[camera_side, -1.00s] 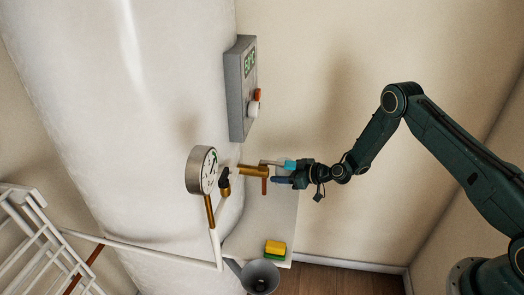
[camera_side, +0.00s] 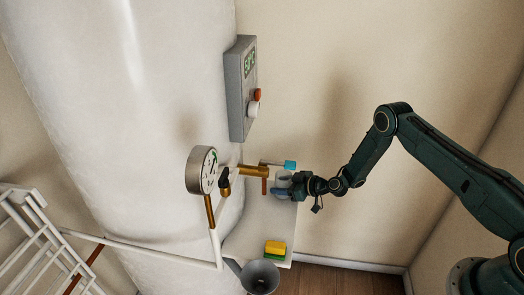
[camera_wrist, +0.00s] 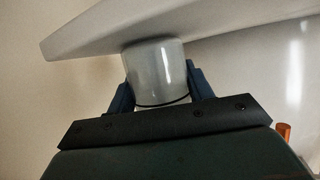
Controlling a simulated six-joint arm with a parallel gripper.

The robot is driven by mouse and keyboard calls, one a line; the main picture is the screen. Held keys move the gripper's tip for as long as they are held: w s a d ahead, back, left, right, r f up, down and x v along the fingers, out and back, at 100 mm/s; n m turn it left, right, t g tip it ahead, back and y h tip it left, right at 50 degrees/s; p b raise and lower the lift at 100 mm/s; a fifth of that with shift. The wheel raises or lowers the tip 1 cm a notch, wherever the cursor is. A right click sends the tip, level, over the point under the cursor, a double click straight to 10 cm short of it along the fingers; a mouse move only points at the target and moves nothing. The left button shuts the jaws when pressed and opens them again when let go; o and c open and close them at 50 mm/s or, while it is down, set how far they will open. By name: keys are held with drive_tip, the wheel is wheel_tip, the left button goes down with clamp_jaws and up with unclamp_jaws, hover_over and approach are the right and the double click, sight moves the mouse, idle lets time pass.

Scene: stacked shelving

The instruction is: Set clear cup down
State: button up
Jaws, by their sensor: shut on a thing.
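The clear cup (camera_wrist: 155,65) is between the two blue fingers of my gripper (camera_wrist: 159,85) in the wrist view, and the gripper is shut on it. The cup's far end meets the white shelf (camera_wrist: 90,38) in that view; I cannot tell whether it touches. The cup (camera_side: 284,177) shows as a small pale shape by the fingers, partly hidden. The white shelf (camera_side: 280,215) is below the gripper.
A yellow and green sponge (camera_side: 275,248) and a grey funnel-shaped thing (camera_side: 259,277) are near the shelf's front end. A brass tap (camera_side: 252,171) and a round gauge (camera_side: 201,170) are left of my gripper. A grey control box (camera_side: 240,90) is above. A white rack (camera_side: 40,235) is at left.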

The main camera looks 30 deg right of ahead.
drive_tip(key=shift+f, duration=0.15)
drive_tip(key=o, duration=1)
drive_tip(key=shift+r, duration=0.2)
drive_tip(key=shift+v, duration=6)
drive_tip(key=shift+r, duration=0.1)
